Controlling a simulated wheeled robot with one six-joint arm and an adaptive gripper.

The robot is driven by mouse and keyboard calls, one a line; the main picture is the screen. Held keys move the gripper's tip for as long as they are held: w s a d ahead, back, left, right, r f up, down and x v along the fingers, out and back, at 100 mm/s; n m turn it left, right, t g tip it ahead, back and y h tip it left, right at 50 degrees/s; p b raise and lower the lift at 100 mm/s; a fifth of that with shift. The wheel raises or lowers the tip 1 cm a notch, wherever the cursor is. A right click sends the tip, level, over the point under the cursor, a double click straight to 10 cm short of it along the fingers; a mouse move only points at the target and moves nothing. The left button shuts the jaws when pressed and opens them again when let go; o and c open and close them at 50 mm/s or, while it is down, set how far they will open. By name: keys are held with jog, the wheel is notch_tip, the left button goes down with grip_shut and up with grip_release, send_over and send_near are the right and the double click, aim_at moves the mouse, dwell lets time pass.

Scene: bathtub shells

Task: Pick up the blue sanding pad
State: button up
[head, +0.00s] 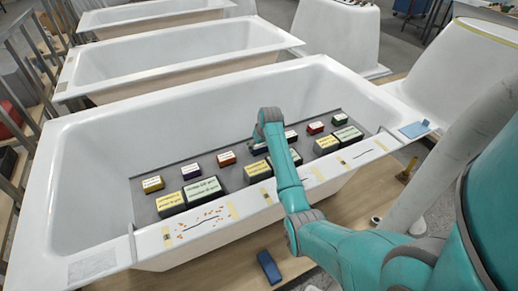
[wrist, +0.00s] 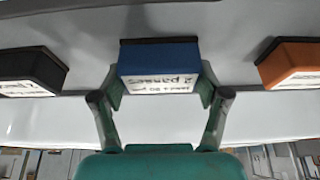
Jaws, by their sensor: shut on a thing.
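The blue sanding pad (wrist: 158,54) is a blue block with a dark base and a white label that partly reads "2 passes". It shows in the middle of the wrist view. My gripper (wrist: 160,88) is shut on it, with one green finger at each side of the block. I cannot tell whether the pad still touches the grey board under it. In the head view my gripper (head: 270,122) is over the middle of the board, and its fingertips are hidden behind my arm. A labelled block (head: 291,136) shows just right of my wrist there.
A black block (wrist: 32,72) and an orange block (wrist: 288,64) stand apart on either side. Several labelled blocks lie on the grey board (head: 240,190) across the white tub (head: 85,170). Another blue block (head: 269,266) lies on the wooden bench. More tubs stand behind.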

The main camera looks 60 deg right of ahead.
notch_tip(320, 180, up, 10)
dwell(0.6)
jog(key=o, duration=0.5)
jog(key=c, duration=0.3)
jog(key=shift+c, duration=0.3)
